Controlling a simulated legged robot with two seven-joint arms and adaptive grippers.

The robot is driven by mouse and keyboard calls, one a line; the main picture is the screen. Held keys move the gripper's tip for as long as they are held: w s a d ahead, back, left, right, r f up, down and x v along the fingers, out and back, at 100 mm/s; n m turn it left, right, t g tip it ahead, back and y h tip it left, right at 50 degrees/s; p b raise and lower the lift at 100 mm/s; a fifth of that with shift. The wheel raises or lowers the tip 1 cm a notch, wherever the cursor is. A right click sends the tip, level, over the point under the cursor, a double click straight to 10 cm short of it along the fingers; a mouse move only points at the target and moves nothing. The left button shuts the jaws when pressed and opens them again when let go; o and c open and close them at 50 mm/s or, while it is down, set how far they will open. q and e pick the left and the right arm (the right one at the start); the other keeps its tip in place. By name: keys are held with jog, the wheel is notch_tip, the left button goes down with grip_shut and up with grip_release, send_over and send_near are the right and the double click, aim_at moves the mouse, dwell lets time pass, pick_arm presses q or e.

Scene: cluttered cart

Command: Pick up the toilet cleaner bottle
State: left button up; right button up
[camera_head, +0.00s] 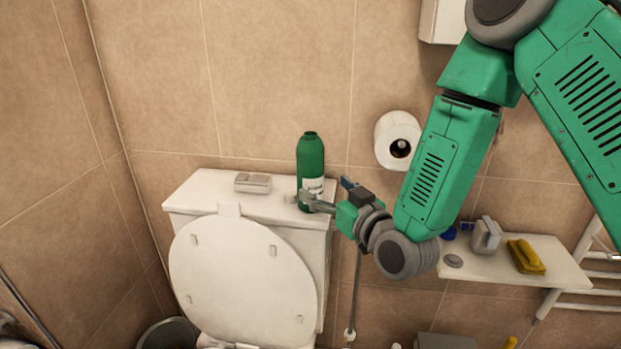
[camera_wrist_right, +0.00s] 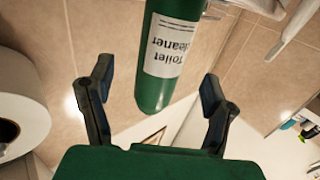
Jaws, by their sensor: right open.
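The toilet cleaner bottle (camera_head: 311,165) is green with a white label and stands upright on the right part of the toilet tank lid. In the right wrist view the bottle (camera_wrist_right: 171,60) shows its label upside down, in front of and between the two spread fingers. My right gripper (camera_head: 311,200) is at the lower part of the bottle in the head view. In the wrist view its fingers (camera_wrist_right: 156,88) are open, with a gap on each side of the bottle. Whether a finger touches the bottle I cannot tell. My left gripper is in neither view.
A toilet paper roll (camera_head: 397,138) hangs on the wall.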

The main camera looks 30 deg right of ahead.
aim_at(318, 181)
jog(key=shift+w+a+r, duration=0.15)
jog(key=shift+w+a, duration=0.15)
jog(key=shift+w, duration=0.3)
jog(key=w, duration=0.4)
jog(key=shift+w+b, duration=0.3)
jog(key=shift+b, duration=0.05)
jog(key=shift+r, duration=0.15)
jog(key=c, duration=1.5)
